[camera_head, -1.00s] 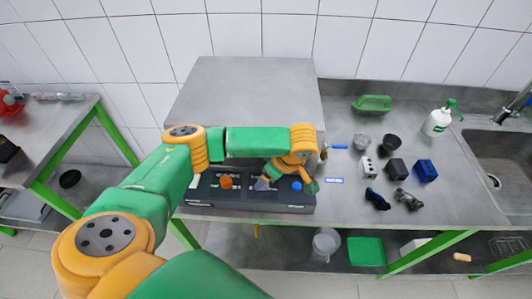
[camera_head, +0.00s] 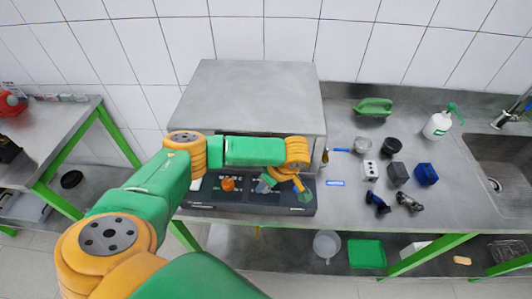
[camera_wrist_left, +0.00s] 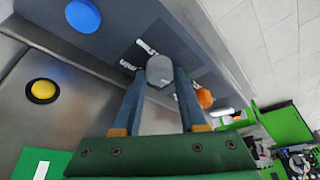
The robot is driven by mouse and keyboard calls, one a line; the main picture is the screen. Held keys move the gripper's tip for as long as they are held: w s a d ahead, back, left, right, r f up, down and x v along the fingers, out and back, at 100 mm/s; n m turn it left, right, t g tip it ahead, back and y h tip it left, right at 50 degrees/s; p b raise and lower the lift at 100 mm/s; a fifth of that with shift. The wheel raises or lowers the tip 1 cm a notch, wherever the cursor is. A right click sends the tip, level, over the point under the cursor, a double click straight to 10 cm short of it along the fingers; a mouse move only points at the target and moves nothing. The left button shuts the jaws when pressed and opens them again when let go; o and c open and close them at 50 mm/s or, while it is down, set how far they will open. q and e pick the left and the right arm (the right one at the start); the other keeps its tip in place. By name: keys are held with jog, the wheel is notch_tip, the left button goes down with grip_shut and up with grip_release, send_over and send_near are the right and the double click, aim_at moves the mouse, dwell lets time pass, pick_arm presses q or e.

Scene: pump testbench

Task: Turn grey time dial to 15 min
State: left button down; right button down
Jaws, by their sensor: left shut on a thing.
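The grey time dial (camera_wrist_left: 160,70) sits on the dark front panel (camera_wrist_left: 115,35) in the left wrist view. The two fingers of my left gripper (camera_wrist_left: 162,85) are on either side of it, shut on it. The panel lettering is partly covered, and I cannot read where the dial points. My right gripper is not in view.
A blue button (camera_wrist_left: 83,15), a yellow button (camera_wrist_left: 42,90) and the orange knob (camera_wrist_left: 205,98) are near my fingers in the left wrist view. A spray bottle (camera_head: 437,125) is by the sink.

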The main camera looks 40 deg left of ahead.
pick_arm(q)
jog(key=m+t, duration=0.1)
jog(key=m, duration=0.2)
jog(key=m+t+h, duration=0.1)
jog(key=m, duration=0.2)
jog(key=shift+s+a, duration=0.1)
jog(key=m, duration=0.2)
jog(key=m+t+h, duration=0.1)
jog(key=m, duration=0.2)
jog(key=shift+a+t+h, duration=0.1)
jog(key=shift+t+h, duration=0.2)
jog(key=m+h, duration=0.1)
jog(key=m, duration=0.2)
jog(key=m+h, duration=0.1)
jog(key=m, duration=0.2)
jog(key=shift+a+m+h, duration=0.1)
jog(key=shift+m+h, duration=0.2)
jog(key=shift+m, duration=0.1)
jog(key=m+h, duration=0.1)
jog(key=m, duration=0.3)
jog(key=shift+m+h, duration=0.4)
jog(key=shift+m, duration=0.3)
jog(key=shift+c, duration=2.2)
grip_release()
jog(key=shift+r, duration=0.1)
